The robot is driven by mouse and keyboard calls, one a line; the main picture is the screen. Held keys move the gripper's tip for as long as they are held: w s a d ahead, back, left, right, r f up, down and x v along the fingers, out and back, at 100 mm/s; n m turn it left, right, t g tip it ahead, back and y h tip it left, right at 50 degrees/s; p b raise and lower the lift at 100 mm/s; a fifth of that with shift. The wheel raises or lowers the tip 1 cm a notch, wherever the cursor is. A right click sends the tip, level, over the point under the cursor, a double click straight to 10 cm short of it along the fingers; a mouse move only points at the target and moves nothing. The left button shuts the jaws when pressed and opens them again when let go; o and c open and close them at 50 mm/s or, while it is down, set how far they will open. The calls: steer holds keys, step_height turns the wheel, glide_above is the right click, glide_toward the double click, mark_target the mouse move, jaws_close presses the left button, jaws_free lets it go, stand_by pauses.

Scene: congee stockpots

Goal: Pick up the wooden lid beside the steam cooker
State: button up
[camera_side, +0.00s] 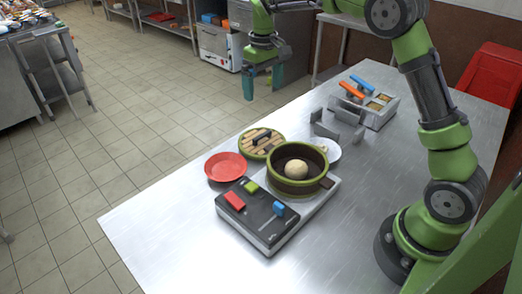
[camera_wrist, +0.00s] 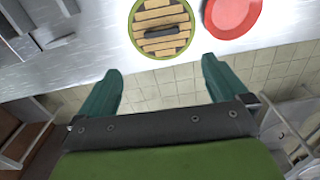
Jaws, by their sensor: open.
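The wooden lid (camera_side: 262,143) is round, with pale slats, a green rim and a dark bar handle. It lies flat on the metal table beside the steam cooker (camera_side: 297,170), a round dark pot with a green rim and a pale bun inside. My gripper (camera_side: 263,82) has teal fingers, spread apart and empty. It hangs above the far edge of the table, higher than the lid and apart from it. The fingers also show in the wrist view (camera_wrist: 160,75).
A red plate (camera_side: 226,167) lies left of the lid. A dark control box (camera_side: 258,213) with coloured blocks stands in front. A white plate (camera_side: 332,150) is partly behind the cooker. A grey caddy (camera_side: 372,106) stands further back right. The table's front left is clear.

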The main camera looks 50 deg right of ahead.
glide_above(264, 135)
steer(key=f, duration=1)
steer(key=shift+w+f, duration=0.15)
steer(key=shift+w, duration=0.05)
steer(key=shift+s+a+f, duration=0.1)
steer(key=shift+s+f, duration=0.05)
steer(key=shift+f, duration=1.2)
steer(key=shift+s+f, duration=0.1)
steer(key=shift+f, duration=1.25)
steer(key=shift+c, duration=0.5)
steer(key=c, duration=0.9)
